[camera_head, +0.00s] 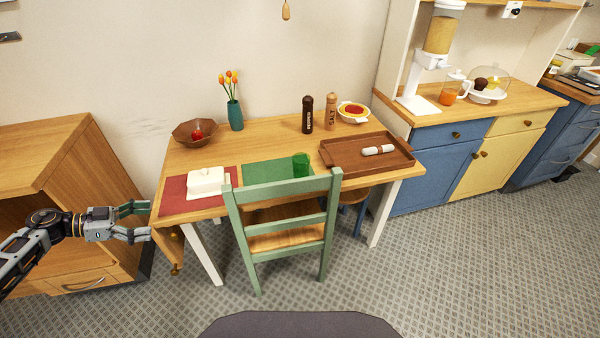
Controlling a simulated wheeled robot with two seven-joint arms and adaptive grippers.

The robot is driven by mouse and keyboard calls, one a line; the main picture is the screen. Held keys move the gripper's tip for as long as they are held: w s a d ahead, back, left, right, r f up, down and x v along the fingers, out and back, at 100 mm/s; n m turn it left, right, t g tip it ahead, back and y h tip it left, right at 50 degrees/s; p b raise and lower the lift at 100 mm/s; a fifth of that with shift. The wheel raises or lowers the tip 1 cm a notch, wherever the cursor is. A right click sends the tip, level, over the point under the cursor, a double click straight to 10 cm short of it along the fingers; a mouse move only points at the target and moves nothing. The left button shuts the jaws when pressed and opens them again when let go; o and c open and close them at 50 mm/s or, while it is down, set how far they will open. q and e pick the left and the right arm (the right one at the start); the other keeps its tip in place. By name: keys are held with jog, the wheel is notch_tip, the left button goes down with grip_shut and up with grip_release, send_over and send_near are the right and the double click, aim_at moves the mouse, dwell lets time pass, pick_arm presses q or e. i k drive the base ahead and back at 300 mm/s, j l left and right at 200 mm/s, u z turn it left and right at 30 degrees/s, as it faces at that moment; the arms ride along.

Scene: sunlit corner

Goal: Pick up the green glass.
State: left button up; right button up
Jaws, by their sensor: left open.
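The green glass (301,164) stands upright on the wooden table (255,142), at the right end of a green placemat (262,174) near the front edge. The back of a green chair is just in front of it. My left gripper (148,221) is open and empty, left of the table's front left corner and well away from the glass. My right gripper does not show.
A green chair (285,228) stands at the table's front. A white butter dish (206,181) is left of the glass, a brown tray (340,154) right. A vase (235,115), bowl (181,132) and two shakers stand farther back. A wooden cabinet (62,150) is at left.

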aim_at(301, 160)
jog(key=i+u, duration=0.2)
jog(key=u, duration=1.4)
jog(key=i+l+z, duration=0.15)
jog(key=z, duration=1.8)
